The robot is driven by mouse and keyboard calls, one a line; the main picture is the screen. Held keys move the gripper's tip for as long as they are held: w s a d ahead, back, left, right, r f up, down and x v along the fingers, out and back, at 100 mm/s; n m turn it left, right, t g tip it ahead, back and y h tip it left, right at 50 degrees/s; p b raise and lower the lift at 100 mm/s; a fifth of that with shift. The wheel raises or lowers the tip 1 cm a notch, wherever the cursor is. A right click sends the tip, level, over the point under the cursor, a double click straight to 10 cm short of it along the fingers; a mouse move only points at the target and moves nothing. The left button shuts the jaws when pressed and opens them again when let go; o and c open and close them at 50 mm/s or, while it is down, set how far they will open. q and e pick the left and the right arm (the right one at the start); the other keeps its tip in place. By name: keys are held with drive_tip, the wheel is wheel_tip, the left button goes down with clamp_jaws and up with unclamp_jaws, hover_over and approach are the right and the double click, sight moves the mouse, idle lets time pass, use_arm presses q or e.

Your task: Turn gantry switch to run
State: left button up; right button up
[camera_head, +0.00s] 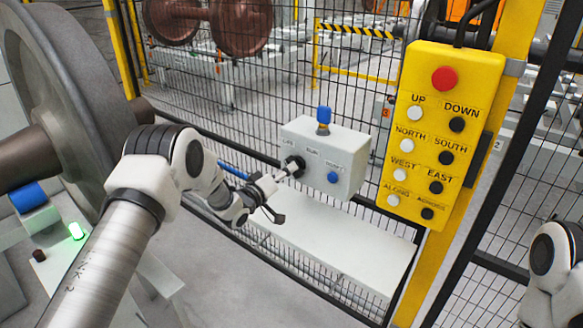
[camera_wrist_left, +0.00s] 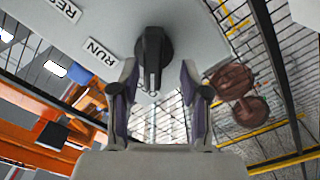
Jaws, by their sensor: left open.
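The gantry switch is a black rotary knob (camera_head: 293,165) on the left of a pale control box (camera_head: 318,140). The box has small labels, a blue button (camera_head: 333,177) and a blue lamp (camera_head: 324,115) on top. My left gripper (camera_head: 282,175) is open right in front of the knob. In the left wrist view the knob (camera_wrist_left: 153,55) lies ahead of and between the spread fingers (camera_wrist_left: 157,85), its bar upright in the picture. The RUN label (camera_wrist_left: 101,52) is to its left. I cannot tell whether the fingers touch the knob. My right gripper is out of view.
A yellow pendant (camera_head: 450,130) with a red button and direction buttons hangs right of the box on a yellow post. A mesh fence (camera_head: 280,80) stands behind the box. A large wheel (camera_head: 75,110) fills the left. A white ledge (camera_head: 330,240) lies below.

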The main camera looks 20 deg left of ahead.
use_arm(q)
drive_tip(key=x, duration=0.2)
drive_tip(key=shift+w+d+r, duration=0.15)
drive_tip(key=shift+w+d, duration=0.1)
drive_tip(key=shift+d, duration=0.15)
drive_tip(key=shift+d+r, duration=0.1)
drive_tip(key=shift+d, duration=0.2)
drive_tip(key=shift+a, duration=0.15)
drive_tip(key=shift+w+a, duration=0.1)
drive_tip(key=shift+a, duration=0.05)
drive_tip(key=c, duration=0.3)
clamp_jaws()
drive_tip(key=shift+f, duration=0.2)
